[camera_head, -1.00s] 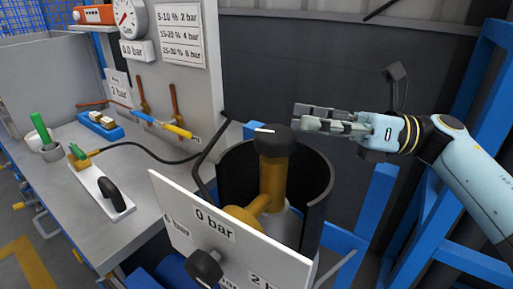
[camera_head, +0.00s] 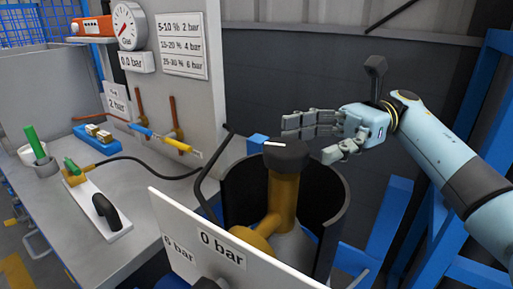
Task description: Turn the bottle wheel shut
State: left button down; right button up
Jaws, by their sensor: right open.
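The bottle wheel (camera_head: 287,155) is a dark, many-sided knob with a white mark on top. It sits on a brass valve (camera_head: 283,200) above a grey bottle (camera_head: 296,243) inside a dark, open-sided cylinder (camera_head: 333,222). My right gripper (camera_head: 308,138) is open and empty, its fingers pointing left. In the picture its fingers lie just above and to the right of the wheel, with the lower finger near the wheel's right edge. I cannot tell whether it touches. My left gripper is out of view.
A white panel (camera_head: 233,262) marked "0 bar" stands in front of the cylinder. A workbench (camera_head: 150,205) at left holds a black-handled tool (camera_head: 107,212) and a hose (camera_head: 150,160). A gauge (camera_head: 129,25) hangs behind. Blue frame beams (camera_head: 388,225) stand right.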

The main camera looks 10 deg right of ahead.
aim_at(267, 153)
jog(key=p+x, duration=0.1)
jog(key=x, duration=0.3)
jog(key=p+x, duration=0.2)
jog(key=x, duration=0.1)
jog(key=shift+s+a+r, duration=0.1)
jog(key=shift+a+r, duration=0.1)
jog(key=shift+a, duration=0.2)
jog(key=shift+s+a+f, duration=0.15)
jog(key=shift+a, duration=0.35)
grip_shut()
